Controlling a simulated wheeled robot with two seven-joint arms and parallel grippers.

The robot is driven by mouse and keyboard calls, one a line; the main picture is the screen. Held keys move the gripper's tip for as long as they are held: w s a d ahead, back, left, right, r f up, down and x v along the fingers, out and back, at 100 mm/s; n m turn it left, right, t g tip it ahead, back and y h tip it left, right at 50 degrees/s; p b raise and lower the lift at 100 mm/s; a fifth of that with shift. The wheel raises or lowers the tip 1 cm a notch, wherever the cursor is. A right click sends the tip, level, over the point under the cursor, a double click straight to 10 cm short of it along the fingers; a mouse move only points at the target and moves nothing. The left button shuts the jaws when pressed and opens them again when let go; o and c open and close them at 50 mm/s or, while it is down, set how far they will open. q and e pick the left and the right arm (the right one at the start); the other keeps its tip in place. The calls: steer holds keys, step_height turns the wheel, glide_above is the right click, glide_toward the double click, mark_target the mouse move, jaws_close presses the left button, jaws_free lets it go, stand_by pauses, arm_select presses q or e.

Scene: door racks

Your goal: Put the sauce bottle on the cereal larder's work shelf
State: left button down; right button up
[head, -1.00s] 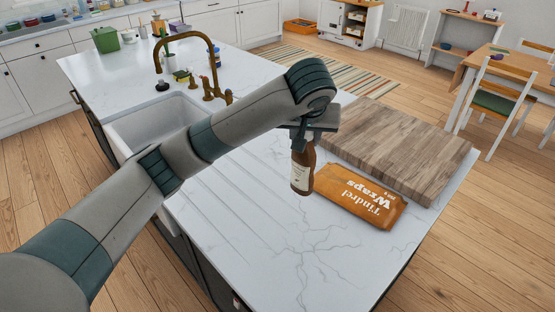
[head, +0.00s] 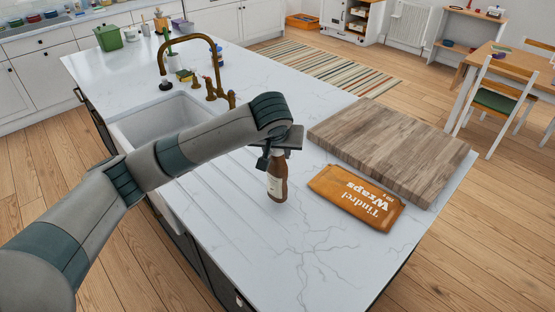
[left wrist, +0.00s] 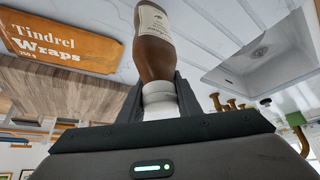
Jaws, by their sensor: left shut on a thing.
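The sauce bottle (head: 277,180) is brown with a pale label and is upright over the island worktop. My left gripper (head: 272,158) is shut on its top end from above. In the left wrist view the bottle (left wrist: 153,45) has its white cap (left wrist: 159,99) between the two fingers (left wrist: 158,100). I cannot tell for sure whether its base touches the worktop. The cereal larder's work shelf is not one I can pick out in these views. My right gripper is not in view.
A Tindrel Wraps packet (head: 356,198) and a wooden board (head: 390,148) lie right of the bottle on the marble worktop (head: 250,255). A sink (head: 165,130) with a brass tap (head: 215,75) is to the left. Wooden floor surrounds the island.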

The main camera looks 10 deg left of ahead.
mark_target(276, 153)
arm_select(q)
step_height(276, 153, down, 3)
steer(key=shift+a+r+p, duration=0.1)
steer(key=shift+r+p, duration=0.05)
steer(key=shift+p, duration=0.55)
steer(key=shift+f, duration=0.3)
steer(key=c, duration=1.3)
jaws_free()
steer(key=shift+f, duration=0.1)
steer(key=shift+s+r, duration=0.25)
steer(key=shift+r, duration=0.2)
steer(key=b+v, duration=0.3)
steer(key=v, duration=0.7)
steer(key=shift+s+r, duration=0.3)
steer(key=shift+r, duration=0.25)
